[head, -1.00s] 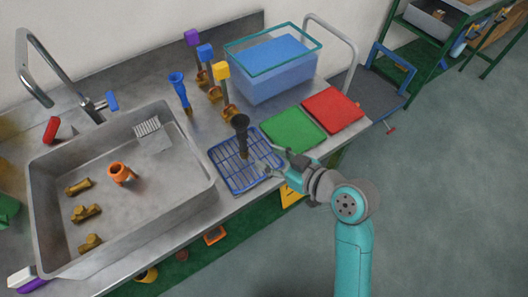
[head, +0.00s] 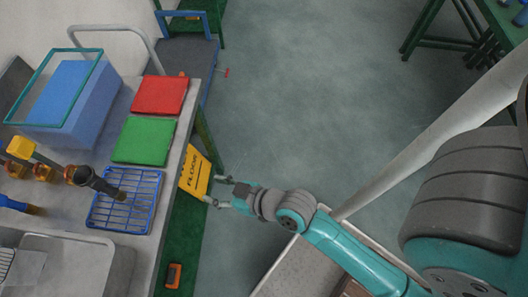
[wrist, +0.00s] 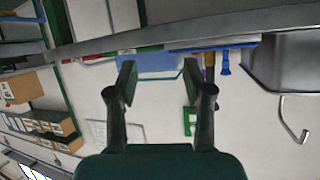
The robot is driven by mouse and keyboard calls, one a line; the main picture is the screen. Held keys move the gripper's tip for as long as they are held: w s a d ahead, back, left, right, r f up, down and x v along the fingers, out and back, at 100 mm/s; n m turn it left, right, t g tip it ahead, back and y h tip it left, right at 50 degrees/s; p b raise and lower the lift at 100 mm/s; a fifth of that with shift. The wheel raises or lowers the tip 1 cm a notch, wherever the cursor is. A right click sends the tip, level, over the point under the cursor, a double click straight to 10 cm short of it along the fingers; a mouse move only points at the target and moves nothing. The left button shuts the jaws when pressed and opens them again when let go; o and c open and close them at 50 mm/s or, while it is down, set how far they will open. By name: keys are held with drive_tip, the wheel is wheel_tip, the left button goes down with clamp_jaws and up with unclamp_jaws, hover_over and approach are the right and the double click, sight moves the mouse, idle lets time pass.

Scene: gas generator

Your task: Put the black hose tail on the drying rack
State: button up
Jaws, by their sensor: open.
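The black hose tail (head: 100,185) stands on the blue wire drying rack (head: 126,227), its wide black mouth up and its lower end over the wires. It leans in the picture, but I cannot tell how much is perspective. My gripper (head: 219,191) is open and empty. It is apart from the hose tail and rack, to their right, beyond the counter's front edge. In the wrist view, my two fingers (wrist: 157,82) are spread with nothing between them.
Green (head: 145,141) and red (head: 160,95) mats lie beyond the rack. A blue bin (head: 75,110) stands at the back. The steel sink (head: 90,262) is beside the rack. A yellow sign (head: 195,172) is close to my gripper. The floor to the right is largely open.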

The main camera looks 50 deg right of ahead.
drive_tip(key=s+d+r+m+t+h, duration=0.1)
drive_tip(key=s+d+r+h, duration=0.1)
drive_tip(key=s, duration=0.8)
drive_tip(key=s+d+r+m+t+h, duration=0.1)
drive_tip(key=s+d+r+h, duration=0.1)
drive_tip(key=s, duration=0.9)
drive_tip(key=shift+s+d+r, duration=0.3)
drive_tip(key=shift+d+r, duration=0.3)
drive_tip(key=shift+d, duration=0.65)
